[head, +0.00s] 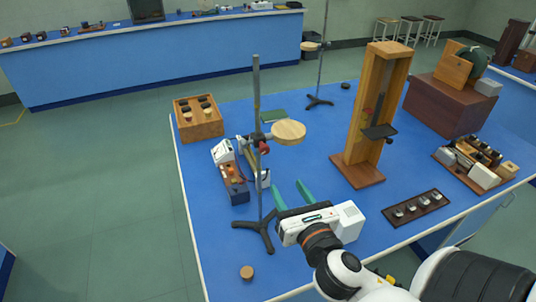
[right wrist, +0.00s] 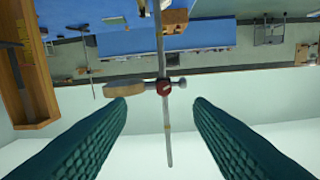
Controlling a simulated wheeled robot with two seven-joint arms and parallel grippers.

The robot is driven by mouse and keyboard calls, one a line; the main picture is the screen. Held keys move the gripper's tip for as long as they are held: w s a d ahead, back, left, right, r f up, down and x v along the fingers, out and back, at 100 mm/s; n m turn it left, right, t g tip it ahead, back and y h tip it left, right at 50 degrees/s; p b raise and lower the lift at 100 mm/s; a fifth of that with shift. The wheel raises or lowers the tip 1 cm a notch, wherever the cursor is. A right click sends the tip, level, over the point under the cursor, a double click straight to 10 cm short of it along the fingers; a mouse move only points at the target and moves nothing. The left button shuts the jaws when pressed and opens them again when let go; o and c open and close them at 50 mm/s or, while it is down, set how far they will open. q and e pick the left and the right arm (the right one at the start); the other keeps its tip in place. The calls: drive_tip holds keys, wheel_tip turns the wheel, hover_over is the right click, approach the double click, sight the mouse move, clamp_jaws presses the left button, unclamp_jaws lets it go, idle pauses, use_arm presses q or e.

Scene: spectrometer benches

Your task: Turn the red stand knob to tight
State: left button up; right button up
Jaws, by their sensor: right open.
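The red stand knob (head: 264,148) sits on a clamp on a thin metal stand rod (head: 256,90) with a dark tripod base (head: 258,236). A round wooden disc (head: 289,132) sticks out to the right from the clamp. In the right wrist view the red knob (right wrist: 163,87) shows between the two fingers, beyond their tips, with the rod (right wrist: 160,45) running past it. My right gripper (head: 291,186) is open and empty, below and to the right of the knob in the head view; it also shows in the right wrist view (right wrist: 160,102). My left gripper is out of view.
A tall wooden frame (head: 354,140) stands right of the stand. A small cork-like cylinder (head: 247,272) lies near the front. A strip of weights (head: 417,207) lies at the right.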

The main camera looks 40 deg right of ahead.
sight(265, 152)
drive_tip(key=shift+n, duration=0.7)
drive_tip(key=x, duration=0.7)
drive_tip(key=r+x, duration=0.1)
drive_tip(key=x, duration=0.3)
drive_tip(key=shift+a+r+p, duration=0.1)
drive_tip(key=shift+a+p, duration=0.2)
drive_tip(key=shift+w+d+t+y, duration=0.15)
drive_tip(key=shift+w+t+y, duration=0.15)
drive_tip(key=shift+w, duration=0.35)
drive_tip(key=c, duration=1)
